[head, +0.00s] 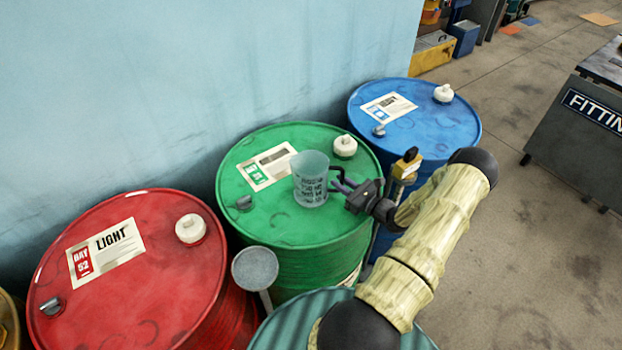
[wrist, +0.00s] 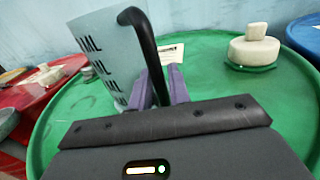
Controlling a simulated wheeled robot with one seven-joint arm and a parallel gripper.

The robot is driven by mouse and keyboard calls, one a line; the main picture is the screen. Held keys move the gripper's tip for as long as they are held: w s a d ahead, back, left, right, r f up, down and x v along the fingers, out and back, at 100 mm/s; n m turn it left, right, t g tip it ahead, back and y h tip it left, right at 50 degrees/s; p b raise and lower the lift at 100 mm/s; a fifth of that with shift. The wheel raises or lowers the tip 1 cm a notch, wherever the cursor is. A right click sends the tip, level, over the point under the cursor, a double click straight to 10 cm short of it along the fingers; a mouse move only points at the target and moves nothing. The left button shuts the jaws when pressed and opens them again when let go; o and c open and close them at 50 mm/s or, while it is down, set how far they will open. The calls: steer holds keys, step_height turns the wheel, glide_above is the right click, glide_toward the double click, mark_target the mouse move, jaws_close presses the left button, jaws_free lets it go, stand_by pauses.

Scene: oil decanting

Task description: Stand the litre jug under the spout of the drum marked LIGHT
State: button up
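The litre jug (head: 311,182) is pale and translucent, with dark measure marks and a black handle. It is upright at the top of the green drum (head: 300,262); I cannot tell whether it touches the lid. My gripper (head: 340,185) has its purple fingers on both sides of the jug's handle. The wrist view shows the jug (wrist: 98,50) with its handle between the fingers (wrist: 158,88).
A blue drum (head: 440,125) stands behind right, its small label hard to read. A round grey dish or funnel (head: 255,268) stands between the red and green drums. A teal ribbed drum top (head: 275,328) is in front. The wall is behind the drums; open floor (head: 510,240) lies right.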

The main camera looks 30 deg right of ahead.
mark_target(343, 167)
jaws_close()
step_height(343, 167, up, 10)
steer(key=shift+b, duration=1.2)
stand_by(0.5)
